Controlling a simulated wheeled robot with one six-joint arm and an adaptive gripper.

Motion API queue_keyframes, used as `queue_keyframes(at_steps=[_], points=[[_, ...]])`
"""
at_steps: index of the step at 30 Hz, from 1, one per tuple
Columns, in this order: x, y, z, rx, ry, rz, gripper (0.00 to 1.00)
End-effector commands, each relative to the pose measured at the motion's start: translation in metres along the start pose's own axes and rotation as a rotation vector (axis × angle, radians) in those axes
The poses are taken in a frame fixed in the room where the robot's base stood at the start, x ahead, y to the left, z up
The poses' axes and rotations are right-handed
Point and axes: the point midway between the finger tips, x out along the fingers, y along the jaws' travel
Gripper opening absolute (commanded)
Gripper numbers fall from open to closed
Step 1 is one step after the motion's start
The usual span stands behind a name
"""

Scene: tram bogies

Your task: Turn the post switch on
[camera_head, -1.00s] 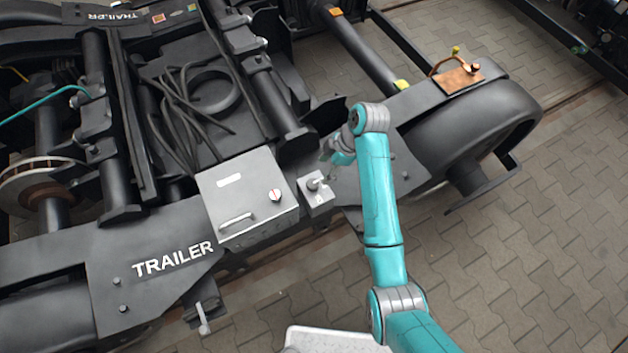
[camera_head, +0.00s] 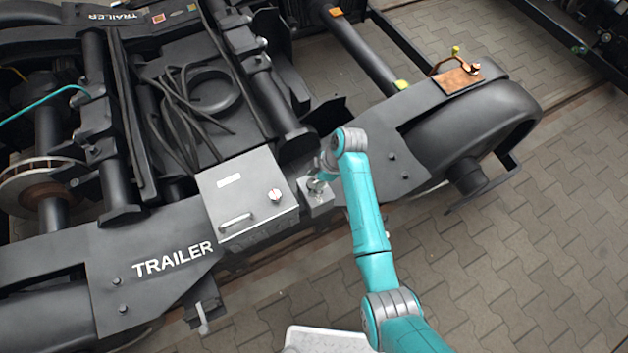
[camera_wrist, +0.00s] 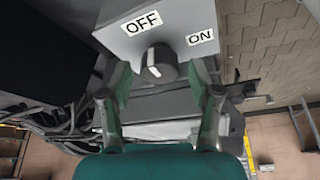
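The post switch (camera_head: 318,206) is a small grey box beside the larger cabinet on the trailer frame. In the wrist view its grey face (camera_wrist: 120,38) carries an OFF label (camera_wrist: 142,21) and an ON label (camera_wrist: 200,37). A dark round knob (camera_wrist: 160,60) with a pale mark sits below OFF. My gripper (camera_wrist: 165,78) is open, with one finger on each side of the knob; I see gaps and cannot tell any contact. In the head view my gripper (camera_head: 317,184) is over the post switch and partly covers it.
The grey cabinet (camera_head: 245,198) with a handle and a red-and-white knob stands close left of the post switch. Black cables (camera_head: 190,115) lie on the frame behind. A dark wheel (camera_head: 480,125) is at right. Paved floor (camera_head: 520,250) is clear at lower right.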

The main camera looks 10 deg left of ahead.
Motion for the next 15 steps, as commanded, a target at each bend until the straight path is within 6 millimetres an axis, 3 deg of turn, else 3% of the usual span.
queue_keyframes(at_steps=[1,6,15], points=[[0.0,0.0,0.0,0.0,0.0,0.0,0.46],[-0.0001,0.0,0.0,0.0,0.0,0.0,0.04],[-0.0003,-0.0002,-0.0001,0.022,0.0,0.01,0.04]])
